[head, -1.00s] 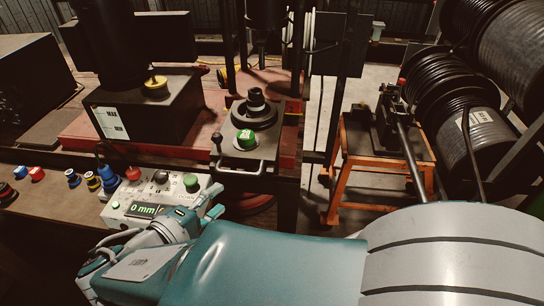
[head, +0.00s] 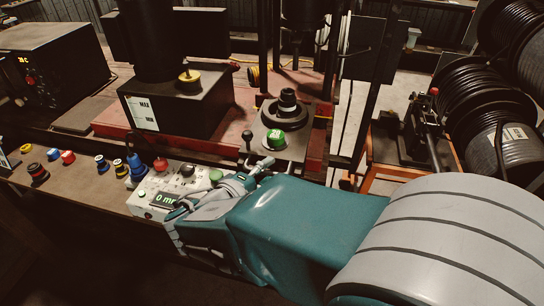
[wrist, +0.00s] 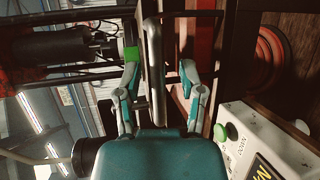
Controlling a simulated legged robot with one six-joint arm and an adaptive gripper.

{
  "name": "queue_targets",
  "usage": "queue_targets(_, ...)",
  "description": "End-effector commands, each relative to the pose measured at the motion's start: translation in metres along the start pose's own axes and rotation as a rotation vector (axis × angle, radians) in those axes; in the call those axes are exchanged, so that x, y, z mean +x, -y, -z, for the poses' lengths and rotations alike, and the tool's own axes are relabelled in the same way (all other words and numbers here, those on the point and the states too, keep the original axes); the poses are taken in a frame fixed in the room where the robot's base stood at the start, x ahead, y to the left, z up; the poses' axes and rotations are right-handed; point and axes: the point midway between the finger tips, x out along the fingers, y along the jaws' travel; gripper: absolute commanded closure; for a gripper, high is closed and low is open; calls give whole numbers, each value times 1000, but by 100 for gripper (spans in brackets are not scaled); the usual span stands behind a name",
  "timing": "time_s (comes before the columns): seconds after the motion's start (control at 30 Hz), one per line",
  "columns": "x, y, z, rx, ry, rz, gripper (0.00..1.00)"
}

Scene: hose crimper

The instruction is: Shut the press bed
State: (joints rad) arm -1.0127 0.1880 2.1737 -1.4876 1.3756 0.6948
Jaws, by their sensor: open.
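The press bed (head: 297,147) is a dark tray with a stack of black round dies (head: 287,104) and a round green piece (head: 274,139) near its front. It sticks out toward me from under the press head. A bar handle runs along its front edge, mostly hidden by my arm in the head view. My gripper (head: 250,174) is open just in front of the bed. In the wrist view, the grey handle bar (wrist: 154,70) runs lengthwise between the two open fingers of my gripper (wrist: 159,68). Whether either finger touches it I cannot tell.
A control box (head: 158,196) with a green display and buttons sits left of my gripper. A black block (head: 160,108) stands behind. An orange stand (head: 385,175) and hose reels (head: 480,110) are at right.

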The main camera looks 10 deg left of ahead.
Motion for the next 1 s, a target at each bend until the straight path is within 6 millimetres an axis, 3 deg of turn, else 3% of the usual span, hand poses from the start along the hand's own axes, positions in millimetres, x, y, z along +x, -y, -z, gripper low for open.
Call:
queue_targets(0.13,1,0,-2,1,0,1,49)
queue_targets(0.17,1,-1,-2,2,0,1,53)
queue_targets(0.27,2,-2,-5,4,0,2,98)
queue_targets(0.3,2,-2,-6,5,0,2,100)
queue_targets(0.63,5,-1,-6,3,8,4,100)
queue_targets(1.0,46,-9,10,1,8,6,100)
